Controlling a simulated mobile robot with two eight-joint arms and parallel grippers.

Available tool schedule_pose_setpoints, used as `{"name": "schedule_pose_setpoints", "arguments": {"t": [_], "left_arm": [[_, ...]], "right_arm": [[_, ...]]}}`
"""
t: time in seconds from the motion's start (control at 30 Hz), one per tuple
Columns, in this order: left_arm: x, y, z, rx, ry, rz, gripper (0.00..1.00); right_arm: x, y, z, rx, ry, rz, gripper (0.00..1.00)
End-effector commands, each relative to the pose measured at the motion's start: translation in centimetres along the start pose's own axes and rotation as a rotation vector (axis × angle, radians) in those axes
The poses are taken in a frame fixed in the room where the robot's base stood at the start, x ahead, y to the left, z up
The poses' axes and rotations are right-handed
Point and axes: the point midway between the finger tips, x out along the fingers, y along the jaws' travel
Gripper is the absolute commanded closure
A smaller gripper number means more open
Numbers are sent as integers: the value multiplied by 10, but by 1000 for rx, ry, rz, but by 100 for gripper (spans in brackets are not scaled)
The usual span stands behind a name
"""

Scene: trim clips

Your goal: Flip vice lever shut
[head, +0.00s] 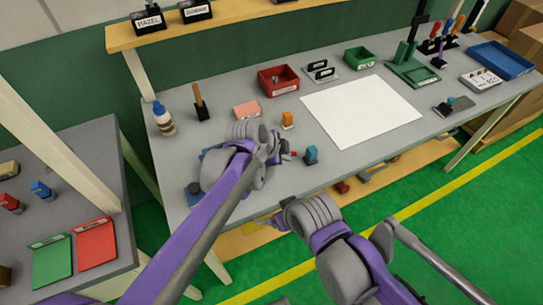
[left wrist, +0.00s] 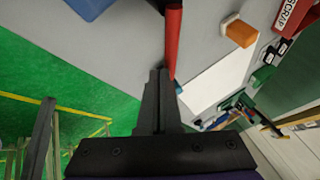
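The red lever (left wrist: 173,42) is a straight red bar in the left wrist view, beside and beyond my left fingertips (left wrist: 162,74). The fingers look pressed together, and the lever seems to lie against or just past their tips, not between them; contact is unclear. A blue body (left wrist: 90,6), probably part of the vice, shows at the top left. In the head view my left gripper (head: 279,150) is over the bench's front left, and my arm hides most of the vice; some blue (head: 193,189) shows beside it. My right gripper (head: 284,206) is off the bench's front edge, its fingers unclear.
The grey bench holds a white sheet (head: 362,110), an orange block (head: 287,121), a blue piece (head: 311,155), a pink block (head: 246,110) and a red bin (head: 271,82). A bottle (head: 163,120) stands at left. A side table (head: 92,165) adjoins. Green floor lies in front.

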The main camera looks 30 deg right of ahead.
Motion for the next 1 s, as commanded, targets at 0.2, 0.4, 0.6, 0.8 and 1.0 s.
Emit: {"name": "schedule_pose_setpoints", "arguments": {"t": [0.2,0.4,0.6,0.8,1.0], "left_arm": [[5,-3,-7,11,6,6,100],[6,-4,-8,14,8,7,100],[6,-4,-9,15,8,8,100],[6,-4,-9,15,8,7,100],[5,-3,-11,14,8,7,100]], "right_arm": [[1,0,1,0,-1,0,20],[1,0,1,0,-1,0,20],[1,0,1,0,-1,0,20],[1,0,1,0,-1,0,20],[0,0,0,0,0,0,20]]}}
